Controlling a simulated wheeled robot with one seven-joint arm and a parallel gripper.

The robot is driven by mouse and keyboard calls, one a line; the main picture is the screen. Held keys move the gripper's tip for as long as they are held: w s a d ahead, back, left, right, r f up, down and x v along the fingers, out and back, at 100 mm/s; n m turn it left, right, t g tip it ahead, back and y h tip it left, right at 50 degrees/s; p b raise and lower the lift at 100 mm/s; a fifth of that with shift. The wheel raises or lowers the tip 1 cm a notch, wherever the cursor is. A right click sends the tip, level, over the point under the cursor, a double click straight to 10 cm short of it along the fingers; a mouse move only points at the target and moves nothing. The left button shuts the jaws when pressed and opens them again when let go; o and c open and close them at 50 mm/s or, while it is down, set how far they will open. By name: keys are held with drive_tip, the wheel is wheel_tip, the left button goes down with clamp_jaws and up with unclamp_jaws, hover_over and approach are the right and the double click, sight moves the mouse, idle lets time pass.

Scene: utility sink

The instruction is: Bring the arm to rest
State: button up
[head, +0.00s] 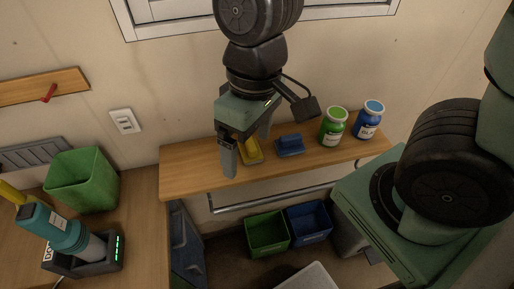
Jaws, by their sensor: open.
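My gripper (248,150) hangs from my arm at the top centre of the head view, pointing down in front of the wooden shelf (190,179). Its two fingers are apart and I see nothing held between them. Behind the fingers, a yellow object (250,152) lies on the shelf, partly hidden by the gripper. A blue object (290,145) sits on the shelf just to the right of it.
Below are a green bin (267,234) and a blue bin (309,223). At left are a green container (83,181) and a teal device in a charger (75,238). A metal rail (270,199) runs below the shelf.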

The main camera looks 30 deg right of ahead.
drive_tip(key=shift+n+h, duration=0.4)
drive_tip(key=shift+n, duration=0.5)
drive_tip(key=s, duration=0.1)
drive_tip(key=s+r, duration=0.1)
drive_tip(key=s+a, duration=0.1)
drive_tip(key=shift+s+r, duration=0.25)
drive_tip(key=shift+s, duration=0.15)
wheel_tip(320, 180, down, 13)
drive_tip(key=b, duration=1.2)
drive_tip(key=shift+r+b, duration=0.15)
drive_tip(key=shift+b, duration=0.2)
drive_tip(key=shift+d, duration=0.1)
